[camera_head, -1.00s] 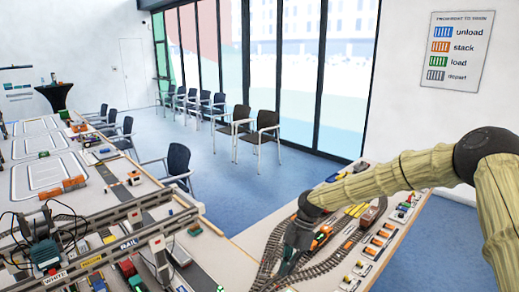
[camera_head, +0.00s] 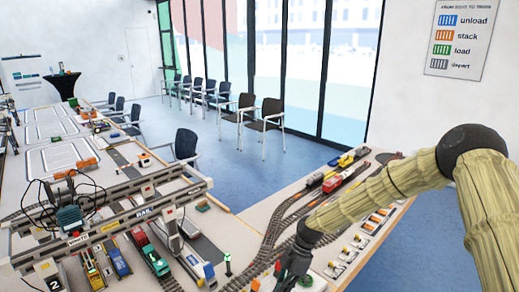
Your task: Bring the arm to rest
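My arm reaches in from the right edge, bent at a dark elbow joint, with a tan ribbed sleeve. My gripper (camera_head: 287,272) is dark and points down at the bottom centre, over or close to the near end of the model railway tracks (camera_head: 270,244). Its fingertips run toward the bottom edge and are too small and dark to tell whether they are open or shut. I cannot tell whether anything is between them.
A red locomotive (camera_head: 347,176) stands on the tracks beyond my forearm. Blue floor (camera_head: 235,172) and chairs (camera_head: 265,122) lie beyond.

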